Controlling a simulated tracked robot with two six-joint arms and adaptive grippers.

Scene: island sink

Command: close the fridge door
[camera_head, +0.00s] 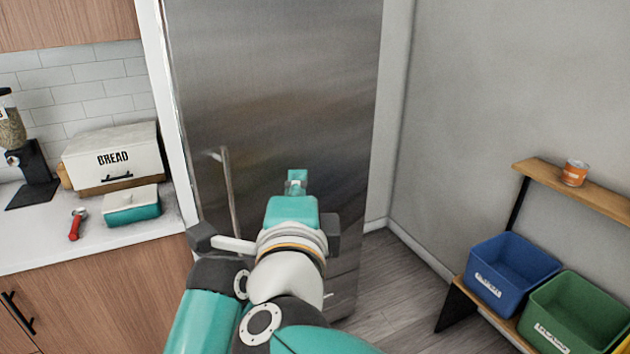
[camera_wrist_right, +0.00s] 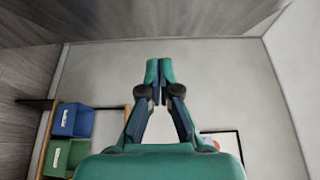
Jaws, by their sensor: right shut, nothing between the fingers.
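The fridge door (camera_head: 290,90) is a tall brushed-steel panel in the middle of the head view. Its upright bar handle (camera_head: 229,190) is near its left edge. A thin light strip runs along that edge; I cannot tell whether a gap stands open there. My right gripper (camera_head: 296,182) is in front of the door, right of the handle, and my arm hides part of the lower door. I cannot tell whether it touches the panel. In the right wrist view its fingertips (camera_wrist_right: 158,72) are together with nothing between them. My left gripper is not in view.
A counter (camera_head: 125,242) with a bread box (camera_head: 110,160) and a teal container (camera_head: 131,205) stands left of the fridge. On the right, a shelf unit holds a can (camera_head: 574,173), a blue bin (camera_head: 511,272) and a green bin (camera_head: 574,312). Floor (camera_head: 398,285) shows between fridge and shelf.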

